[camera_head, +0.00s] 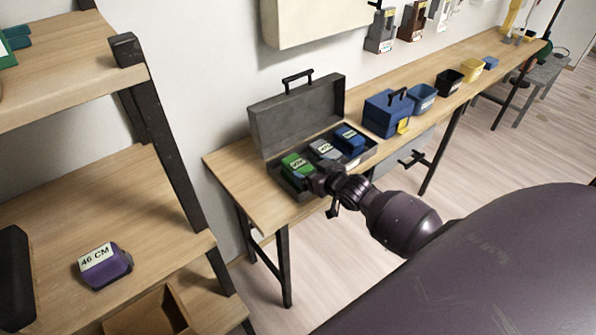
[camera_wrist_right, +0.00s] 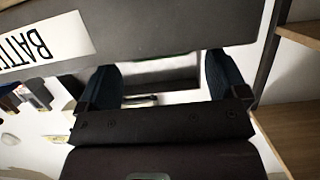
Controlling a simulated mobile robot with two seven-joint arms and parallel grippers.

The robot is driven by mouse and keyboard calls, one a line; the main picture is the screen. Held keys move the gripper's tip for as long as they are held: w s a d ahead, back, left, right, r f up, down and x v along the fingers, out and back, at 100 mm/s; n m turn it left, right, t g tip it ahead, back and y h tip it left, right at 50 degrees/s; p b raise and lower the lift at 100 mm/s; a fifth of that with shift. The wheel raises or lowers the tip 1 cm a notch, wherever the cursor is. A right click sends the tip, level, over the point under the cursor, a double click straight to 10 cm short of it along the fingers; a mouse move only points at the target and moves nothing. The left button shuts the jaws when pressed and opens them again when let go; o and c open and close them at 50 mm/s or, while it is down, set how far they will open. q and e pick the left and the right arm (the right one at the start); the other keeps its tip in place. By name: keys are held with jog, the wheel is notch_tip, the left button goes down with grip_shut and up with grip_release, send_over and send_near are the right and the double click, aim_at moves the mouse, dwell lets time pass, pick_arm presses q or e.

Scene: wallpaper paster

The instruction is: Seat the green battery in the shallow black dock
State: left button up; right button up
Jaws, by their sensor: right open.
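The green battery (camera_head: 297,165) sits at the left end of a row in an open grey case on the workbench, beside a grey one (camera_head: 325,149) and a blue one (camera_head: 348,138). My right gripper (camera_head: 318,182) is at the case's front edge, close to the green battery. In the wrist view its two fingers (camera_wrist_right: 163,78) are spread apart, with nothing seen held between them. The case's labelled dark wall (camera_wrist_right: 130,30) fills the top there, with a thin green edge showing between the fingers. I cannot pick out the shallow black dock for sure. My left gripper is not in view.
The case's raised lid (camera_head: 298,112) stands behind the batteries. A blue toolbox (camera_head: 388,113) and several small bins, one black (camera_head: 449,82), stand to the right. Tools in holders (camera_head: 380,30) hang on the wall. Shelves at left hold a purple item (camera_head: 105,268) marked 46 CM.

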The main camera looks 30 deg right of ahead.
aim_at(301, 166)
jog(key=x, duration=0.4)
jog(key=shift+w+a+f, duration=0.1)
jog(key=shift+a+f, duration=0.05)
jog(key=c, duration=1.1)
jog(key=shift+c, duration=0.8)
